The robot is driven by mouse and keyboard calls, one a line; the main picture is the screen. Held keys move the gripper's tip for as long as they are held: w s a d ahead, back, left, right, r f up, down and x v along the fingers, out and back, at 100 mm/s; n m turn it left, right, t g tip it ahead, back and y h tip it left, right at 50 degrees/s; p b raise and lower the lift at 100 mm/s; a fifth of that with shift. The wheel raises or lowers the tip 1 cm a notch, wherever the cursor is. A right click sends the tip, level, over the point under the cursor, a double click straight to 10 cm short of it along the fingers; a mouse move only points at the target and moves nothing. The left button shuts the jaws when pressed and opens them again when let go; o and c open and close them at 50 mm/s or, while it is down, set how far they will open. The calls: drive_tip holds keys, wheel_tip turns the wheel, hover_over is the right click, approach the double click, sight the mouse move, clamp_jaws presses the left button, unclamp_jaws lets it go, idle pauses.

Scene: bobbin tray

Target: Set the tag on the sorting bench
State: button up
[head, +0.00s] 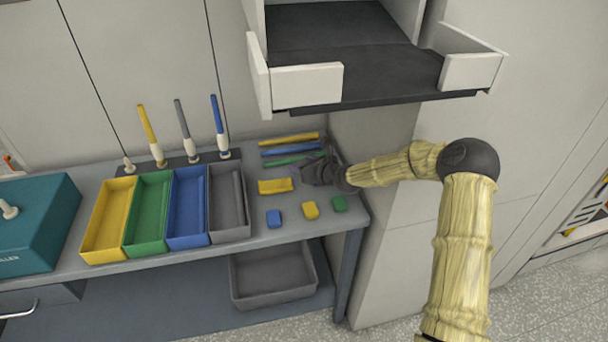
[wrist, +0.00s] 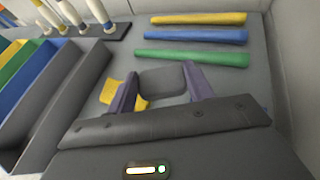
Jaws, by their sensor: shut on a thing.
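My gripper (head: 312,172) is low over the right end of the sorting bench (head: 325,222). In the wrist view its two purple-grey fingers (wrist: 160,86) are shut on a dark grey block-like tag (wrist: 164,82). The tag cannot be made out against the dark gripper in the head view. I cannot tell whether it touches the bench top. Blue (head: 273,218), yellow (head: 310,210) and green (head: 339,204) tags lie in a row near the front edge.
A yellow holder (head: 275,186) lies just left of my gripper. Yellow (head: 289,139), blue (head: 291,149) and green (head: 292,161) tapered rods lie behind. Several coloured trays, including a grey one (head: 229,233), stand to the left. An open white-sided drawer (head: 308,87) hangs above.

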sight(304, 185)
drive_tip(key=shift+f, duration=0.25)
drive_tip(key=shift+f, duration=1.95)
drive_tip(key=shift+s+f, duration=0.1)
drive_tip(key=shift+f, duration=0.5)
